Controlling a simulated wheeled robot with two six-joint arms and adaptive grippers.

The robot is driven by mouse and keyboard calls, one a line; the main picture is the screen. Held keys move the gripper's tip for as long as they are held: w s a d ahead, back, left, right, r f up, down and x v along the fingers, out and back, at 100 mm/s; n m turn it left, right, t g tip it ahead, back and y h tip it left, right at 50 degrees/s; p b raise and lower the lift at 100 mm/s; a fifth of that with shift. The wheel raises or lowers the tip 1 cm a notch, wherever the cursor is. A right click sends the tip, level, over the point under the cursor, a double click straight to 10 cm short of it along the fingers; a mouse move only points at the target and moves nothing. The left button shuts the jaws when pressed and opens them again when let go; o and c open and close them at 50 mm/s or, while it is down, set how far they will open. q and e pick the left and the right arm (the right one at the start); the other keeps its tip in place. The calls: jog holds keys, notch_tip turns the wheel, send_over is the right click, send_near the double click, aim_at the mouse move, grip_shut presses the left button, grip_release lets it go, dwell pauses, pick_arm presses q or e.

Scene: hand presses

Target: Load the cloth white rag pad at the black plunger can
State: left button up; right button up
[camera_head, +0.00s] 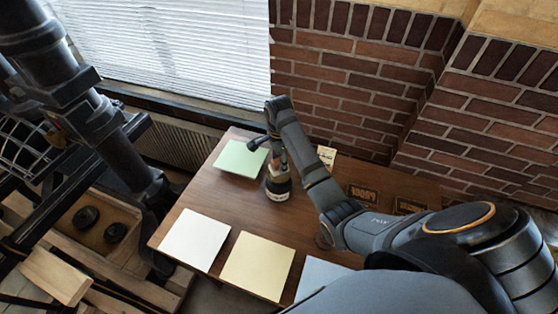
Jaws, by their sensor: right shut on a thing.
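The black plunger can (278,190), dark with a pale band low on its side, stands on the brown wooden table. My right gripper (278,165) reaches down over its top from above and is shut on its upper part; the arm hides some of the contact. A dark round knob on a short rod (253,145) sticks out left of the gripper. A flat white square pad (194,240) lies at the table's left front; I cannot tell whether it is cloth. My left gripper (160,235) hangs dark beside the table's left edge, its fingers unclear.
A pale green square (239,158) lies behind the can, a yellow square (258,265) and a pale blue one (318,272) at the front. Dark lettered plaques (363,194) and a small yellowish card (327,155) are at right. A brick wall stands behind.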

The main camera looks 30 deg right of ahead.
notch_tip(320, 180, up, 3)
jog(key=shift+r+p, duration=0.1)
jog(key=shift+p, duration=0.85)
jog(key=shift+r, duration=0.85)
